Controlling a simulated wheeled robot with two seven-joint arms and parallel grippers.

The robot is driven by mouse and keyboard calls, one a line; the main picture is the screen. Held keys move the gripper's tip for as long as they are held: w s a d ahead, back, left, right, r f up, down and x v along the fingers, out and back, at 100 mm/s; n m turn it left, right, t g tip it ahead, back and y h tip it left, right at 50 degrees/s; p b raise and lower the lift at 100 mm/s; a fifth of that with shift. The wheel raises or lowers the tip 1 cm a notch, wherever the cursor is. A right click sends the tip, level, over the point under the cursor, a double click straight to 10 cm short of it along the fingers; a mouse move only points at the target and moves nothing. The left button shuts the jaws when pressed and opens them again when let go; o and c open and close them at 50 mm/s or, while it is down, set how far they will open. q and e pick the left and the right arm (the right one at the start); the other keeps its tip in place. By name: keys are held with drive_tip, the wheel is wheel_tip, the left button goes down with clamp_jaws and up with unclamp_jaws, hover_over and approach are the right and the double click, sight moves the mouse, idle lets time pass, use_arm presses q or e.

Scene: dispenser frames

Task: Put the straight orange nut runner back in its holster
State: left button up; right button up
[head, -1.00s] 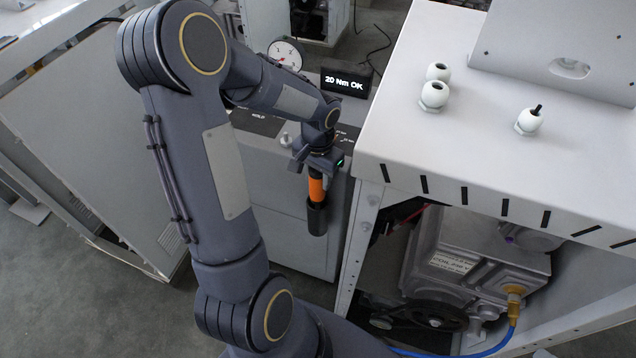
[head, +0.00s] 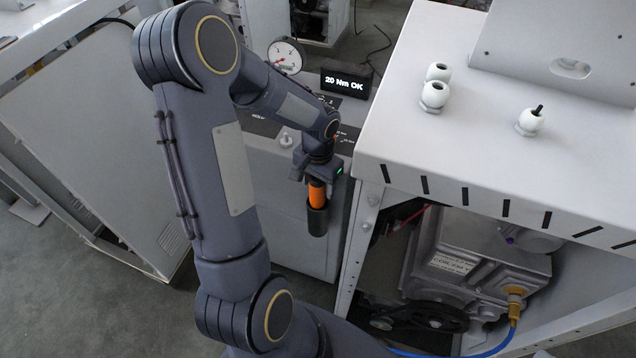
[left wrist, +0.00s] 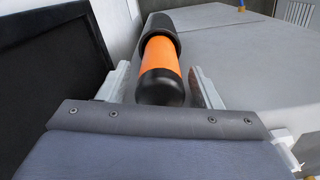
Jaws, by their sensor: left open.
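The orange nut runner (head: 317,193) stands in a black holster (head: 317,220) on the front of the grey cabinet, its lower part hidden inside. In the left wrist view the orange body and black end of the nut runner (left wrist: 160,70) show, with the dark holster rim (left wrist: 158,30) around its far part. My left gripper (head: 312,175) is at the black end of the tool. Its two fingers (left wrist: 163,88) stand apart on either side of the tool, with a visible gap at each side. My right gripper is in neither view.
A display reading "20 Nm OK" (head: 345,83) and a round dial gauge (head: 285,57) stand on the cabinet behind the arm. A white table (head: 470,150) with several white fittings is close at the right. Grey floor (head: 90,300) is clear at the lower left.

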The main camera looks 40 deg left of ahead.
use_arm(q)
wheel_tip(320, 180, up, 12)
drive_tip(key=shift+f, duration=0.2)
idle(0.6)
